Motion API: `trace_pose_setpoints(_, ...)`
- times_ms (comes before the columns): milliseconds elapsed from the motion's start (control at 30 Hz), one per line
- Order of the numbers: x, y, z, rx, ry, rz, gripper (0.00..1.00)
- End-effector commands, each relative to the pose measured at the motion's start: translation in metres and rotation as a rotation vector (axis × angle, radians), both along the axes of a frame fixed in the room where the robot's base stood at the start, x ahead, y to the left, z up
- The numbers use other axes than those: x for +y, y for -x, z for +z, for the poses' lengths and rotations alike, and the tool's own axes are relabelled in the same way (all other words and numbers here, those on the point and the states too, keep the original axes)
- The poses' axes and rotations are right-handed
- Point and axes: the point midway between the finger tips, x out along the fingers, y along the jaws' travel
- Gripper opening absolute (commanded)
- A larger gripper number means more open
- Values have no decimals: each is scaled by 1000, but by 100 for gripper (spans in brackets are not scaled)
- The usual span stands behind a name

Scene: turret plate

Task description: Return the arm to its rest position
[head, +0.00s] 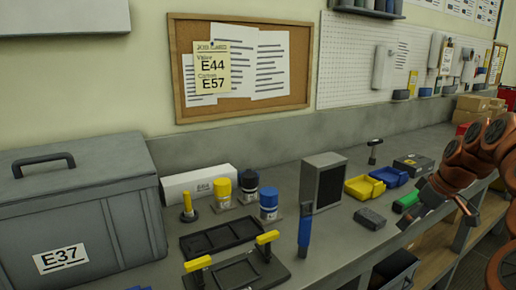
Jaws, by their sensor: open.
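My orange arm (482,148) comes in at the right edge, folded above the right part of the bench. My gripper (425,203) hangs at its end, over the bench's front edge beside a green-and-black item (407,201). It is open, with nothing visible held in it; its fingertips are hard to make out.
A grey case (100,205) labelled E37 fills the left of the bench (345,235). Blue and yellow cylinders (268,203), a black clamp fixture (235,275), a dark box (322,182) and yellow (364,187) and blue (389,176) bins stand along it. A corkboard (297,95) hangs behind.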

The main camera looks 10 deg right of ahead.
Motion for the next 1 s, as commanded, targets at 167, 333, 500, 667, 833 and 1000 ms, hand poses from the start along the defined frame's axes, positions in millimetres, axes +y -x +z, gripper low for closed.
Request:
trace_pose_setpoints(167,44,-7,9,16,-11,37,92)
trace_pose_setpoints(333,97,-9,15,45,-20,69,92)
trace_pose_setpoints(500,173,6,19,105,-23,99,92)
trace_pose_setpoints(667,241,39,10,189,-17,97,92)
trace_pose_setpoints(833,293,87,-8,280,7,54,92)
trace_pose_setpoints(1000,325,144,-32,375,39,-31,92)
